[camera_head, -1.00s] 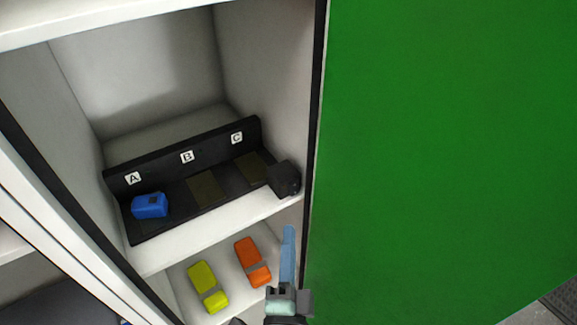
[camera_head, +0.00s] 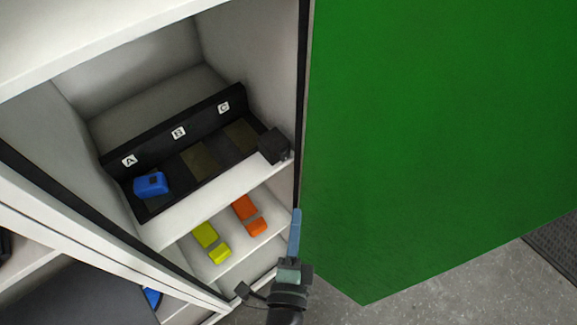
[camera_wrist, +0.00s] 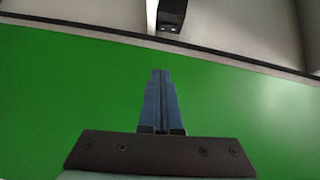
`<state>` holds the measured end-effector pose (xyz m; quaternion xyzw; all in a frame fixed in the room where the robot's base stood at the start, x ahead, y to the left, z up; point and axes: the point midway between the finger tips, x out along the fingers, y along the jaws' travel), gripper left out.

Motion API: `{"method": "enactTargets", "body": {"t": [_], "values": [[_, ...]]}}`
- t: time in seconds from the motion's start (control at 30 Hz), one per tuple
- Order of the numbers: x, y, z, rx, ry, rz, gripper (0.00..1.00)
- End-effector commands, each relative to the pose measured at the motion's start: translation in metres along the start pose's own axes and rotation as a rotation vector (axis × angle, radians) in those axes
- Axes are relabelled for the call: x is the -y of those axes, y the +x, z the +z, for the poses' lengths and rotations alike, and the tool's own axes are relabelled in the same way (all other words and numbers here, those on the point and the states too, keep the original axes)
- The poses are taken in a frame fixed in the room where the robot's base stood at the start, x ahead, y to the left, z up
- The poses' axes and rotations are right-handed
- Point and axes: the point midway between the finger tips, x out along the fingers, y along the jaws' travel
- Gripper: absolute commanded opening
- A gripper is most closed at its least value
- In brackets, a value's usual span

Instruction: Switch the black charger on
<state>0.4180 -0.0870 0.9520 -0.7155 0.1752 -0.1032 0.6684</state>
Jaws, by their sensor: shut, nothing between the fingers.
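The black charger (camera_head: 203,181) lies on the upper shelf of the white cabinet, a long tray with bays marked A, B and C. A black box (camera_head: 274,146) stands at its right end; it also shows at the top of the wrist view (camera_wrist: 172,16), with small details on its face too small to read. A blue battery (camera_head: 151,185) sits in bay A; bays B and C look empty. My gripper (camera_head: 296,213) is shut and empty, below and slightly right of the box in the head view, apart from it. The blue fingers (camera_wrist: 160,74) meet in the wrist view.
The open green door (camera_head: 430,130) stands right of the cabinet, close by my gripper. A yellow battery (camera_head: 211,242) and an orange battery (camera_head: 248,214) lie on the lower shelf (camera_head: 229,254). Grey floor (camera_head: 470,285) is free at the lower right.

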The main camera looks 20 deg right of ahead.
Motion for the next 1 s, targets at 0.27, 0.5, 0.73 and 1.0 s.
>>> {"method": "enactTargets", "body": {"t": [0.27,0.5,0.73,1.0], "values": [[0.003,0.031,0.001,0.001,-0.001,-0.003,0.0],[0.002,0.076,0.0,0.0,0.0,-0.003,0.0],[0.003,0.111,0.011,0.004,0.0,-0.002,0.0],[0.001,0.126,0.027,0.001,0.0,-0.001,0.0]]}}
